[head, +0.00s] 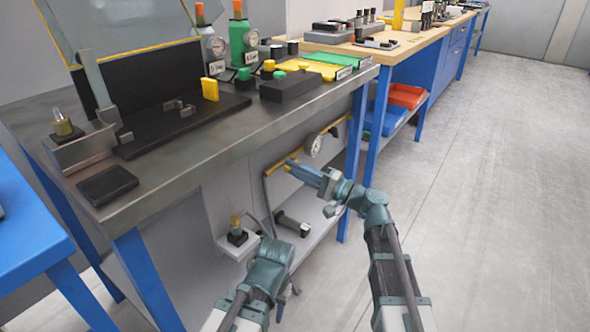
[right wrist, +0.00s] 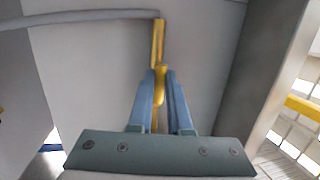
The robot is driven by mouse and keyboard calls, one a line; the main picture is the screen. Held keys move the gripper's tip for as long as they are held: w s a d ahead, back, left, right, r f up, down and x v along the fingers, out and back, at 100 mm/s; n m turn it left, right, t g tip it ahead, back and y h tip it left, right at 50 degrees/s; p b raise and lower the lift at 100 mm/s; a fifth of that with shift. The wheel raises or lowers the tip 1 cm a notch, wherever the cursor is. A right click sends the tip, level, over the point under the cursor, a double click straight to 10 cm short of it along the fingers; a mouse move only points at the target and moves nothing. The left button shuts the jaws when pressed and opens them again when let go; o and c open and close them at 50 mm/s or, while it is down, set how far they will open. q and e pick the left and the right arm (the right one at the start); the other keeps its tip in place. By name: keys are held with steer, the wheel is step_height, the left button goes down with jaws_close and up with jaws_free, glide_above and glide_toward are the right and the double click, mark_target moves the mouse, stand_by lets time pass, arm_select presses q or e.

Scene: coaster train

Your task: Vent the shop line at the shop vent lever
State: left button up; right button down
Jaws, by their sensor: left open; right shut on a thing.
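A yellow lever (right wrist: 157,42) stands between the blue fingers of my right gripper (right wrist: 160,80) in the right wrist view. The fingers are shut on its lower part, and its upper end shows above them, by a grey pipe (right wrist: 80,18). In the head view my right gripper (head: 303,168) is under the bench, at the yellow piece on the grey pipe; its fingers partly hide that piece. My left gripper (head: 287,291) is open and empty, low in front of the bench. I cannot read which lever is labelled as the shop vent.
A round gauge (head: 314,145) is behind my right gripper. A small yellow-topped fitting (head: 237,232) stands on a low ledge beside my left gripper. The steel bench top (head: 225,133) overhangs the area. The floor (head: 480,200) at right is clear.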

steer(key=c, duration=0.9)
jaws_free()
steer(key=shift+o, duration=0.2)
steer(key=b+v, duration=0.2)
steer(key=v, duration=1.2)
steer(key=shift+b, duration=0.4)
steer(key=shift+w, duration=0.1)
